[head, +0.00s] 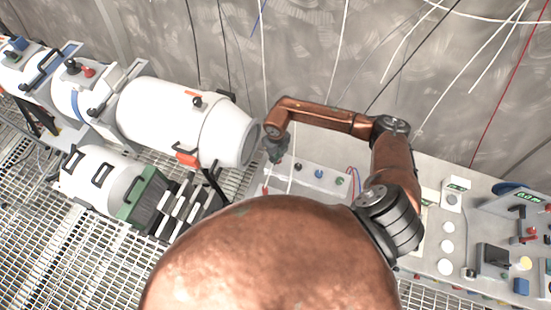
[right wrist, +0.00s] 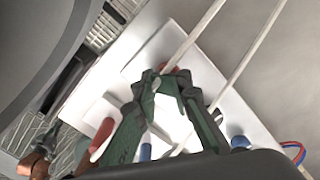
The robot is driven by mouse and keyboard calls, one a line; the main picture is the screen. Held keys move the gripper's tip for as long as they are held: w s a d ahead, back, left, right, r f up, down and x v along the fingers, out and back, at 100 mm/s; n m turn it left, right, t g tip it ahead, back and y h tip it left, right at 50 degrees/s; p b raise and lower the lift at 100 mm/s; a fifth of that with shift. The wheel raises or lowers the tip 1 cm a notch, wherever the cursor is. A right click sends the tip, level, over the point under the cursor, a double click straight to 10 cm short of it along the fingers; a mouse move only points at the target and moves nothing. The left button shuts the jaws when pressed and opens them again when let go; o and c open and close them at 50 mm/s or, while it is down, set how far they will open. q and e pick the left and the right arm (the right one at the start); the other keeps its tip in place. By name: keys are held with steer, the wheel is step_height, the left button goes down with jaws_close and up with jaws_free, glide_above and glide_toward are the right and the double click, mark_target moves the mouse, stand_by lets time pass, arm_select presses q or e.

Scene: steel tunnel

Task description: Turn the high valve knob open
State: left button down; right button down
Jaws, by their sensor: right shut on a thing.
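My right gripper (head: 275,152) reaches down to a light panel box (head: 325,188) by the tunnel wall. In the right wrist view its green fingers (right wrist: 168,82) close together at the tips around a small red-topped knob (right wrist: 169,67) on the white panel. The fingers hide most of this knob, so how far it is turned cannot be told. A blue knob (right wrist: 240,142) and another red knob (right wrist: 101,132) stand on the panel beside the fingers. In the head view a blue knob (head: 318,173) and a green knob (head: 339,181) show on the box.
A large white cylinder (head: 160,112) lies just left of my right gripper. Thin white cables hang close by, crossing the right wrist view (right wrist: 195,38). A control bench with buttons and a black box (head: 492,257) is at the right. Metal grating (head: 60,235) covers the floor.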

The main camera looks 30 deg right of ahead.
steer(key=shift+w+d+m, duration=0.2)
steer(key=shift+d+m, duration=0.3)
steer(key=shift+d, duration=0.25)
steer(key=c, duration=2.1)
jaws_free()
steer(key=shift+s+d, duration=0.1)
steer(key=shift+s, duration=0.05)
steer(key=o, duration=0.5)
steer(key=shift+f, duration=0.1)
steer(key=shift+a, duration=0.25)
steer(key=shift+a, duration=0.1)
step_height(320, 180, up, 12)
